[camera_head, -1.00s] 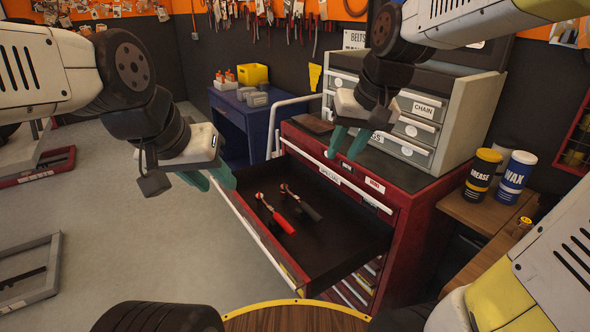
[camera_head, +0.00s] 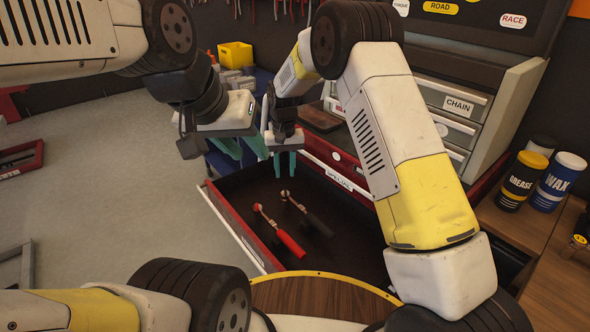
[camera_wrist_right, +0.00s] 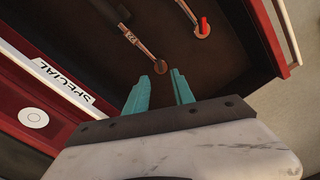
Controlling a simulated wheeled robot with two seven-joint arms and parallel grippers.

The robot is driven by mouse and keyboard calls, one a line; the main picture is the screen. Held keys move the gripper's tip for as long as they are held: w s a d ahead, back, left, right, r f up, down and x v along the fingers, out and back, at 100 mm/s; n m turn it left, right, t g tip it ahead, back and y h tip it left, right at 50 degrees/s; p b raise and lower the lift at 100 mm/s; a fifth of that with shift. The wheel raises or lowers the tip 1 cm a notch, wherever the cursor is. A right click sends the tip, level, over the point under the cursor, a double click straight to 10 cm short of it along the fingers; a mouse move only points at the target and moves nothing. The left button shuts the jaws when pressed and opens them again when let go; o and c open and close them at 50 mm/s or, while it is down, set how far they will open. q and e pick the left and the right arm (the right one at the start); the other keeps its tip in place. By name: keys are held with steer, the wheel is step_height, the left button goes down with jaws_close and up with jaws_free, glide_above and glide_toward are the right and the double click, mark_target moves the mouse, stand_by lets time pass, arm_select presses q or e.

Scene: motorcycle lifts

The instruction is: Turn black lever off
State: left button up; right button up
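Two ratchet-like tools lie in the open drawer (camera_head: 225,212). One has a red handle (camera_head: 289,243), the other a black handle (camera_head: 320,226). In the right wrist view, the black-handled tool's metal shaft (camera_wrist_right: 139,43) ends in a round head beside my fingertips; a small red lever (camera_wrist_right: 204,25) shows on the other tool's head. I cannot make out a separate black lever. My right gripper (camera_head: 284,168) points down over the drawer, fingers apart and empty; it also shows in the right wrist view (camera_wrist_right: 168,72). My left gripper (camera_head: 243,150) is open and empty, just left of it.
Grey small-parts drawers (camera_head: 455,103) stand behind. My two grippers are close together.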

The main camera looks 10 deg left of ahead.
mark_target(285, 192)
step_height(285, 192, down, 8)
steer(key=shift+r, duration=0.25)
jaws_close()
